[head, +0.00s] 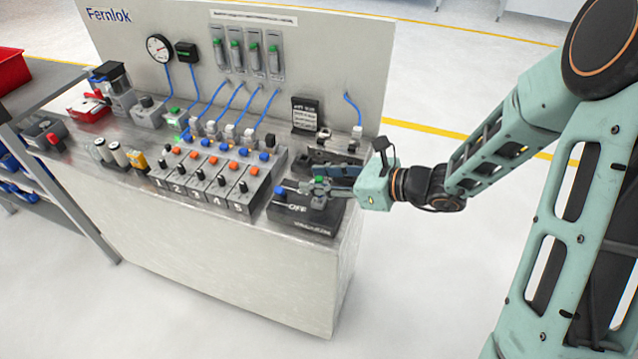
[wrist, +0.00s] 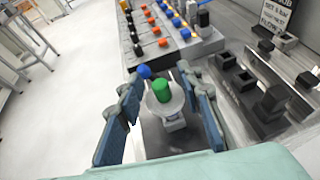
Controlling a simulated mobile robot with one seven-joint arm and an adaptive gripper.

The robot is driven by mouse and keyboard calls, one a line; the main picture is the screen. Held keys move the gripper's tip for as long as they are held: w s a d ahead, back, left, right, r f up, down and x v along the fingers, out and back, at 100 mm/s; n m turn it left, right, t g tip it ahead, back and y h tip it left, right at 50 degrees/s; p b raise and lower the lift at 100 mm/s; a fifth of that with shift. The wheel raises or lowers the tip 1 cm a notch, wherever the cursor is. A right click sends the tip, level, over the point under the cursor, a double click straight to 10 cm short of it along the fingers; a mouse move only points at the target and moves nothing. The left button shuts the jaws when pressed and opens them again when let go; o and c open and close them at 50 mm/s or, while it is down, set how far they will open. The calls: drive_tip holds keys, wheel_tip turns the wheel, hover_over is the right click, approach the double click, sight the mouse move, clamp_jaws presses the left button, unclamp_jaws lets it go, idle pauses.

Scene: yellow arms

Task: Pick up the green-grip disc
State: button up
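The green-grip disc (wrist: 163,91) is a pale round disc with a green knob on top. It stands on a small metal mount on the black fixture block marked "OFE" (head: 298,210). In the head view its green grip (head: 320,180) shows at the front right of the bench. My gripper (wrist: 165,72) is open, with its blue-padded fingers on both sides of the disc. The fingers look close to the disc's rim; I cannot tell whether either touches. In the head view my gripper (head: 322,188) reaches in from the right, partly hiding the disc.
A numbered valve block (head: 215,175) with orange and blue knobs stands just left of the fixture. Dark holders (wrist: 250,85) lie right of my gripper in the wrist view. A back panel (head: 340,60) with gauge and blue hoses rises behind. The floor in front is clear.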

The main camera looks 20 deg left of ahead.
clamp_jaws()
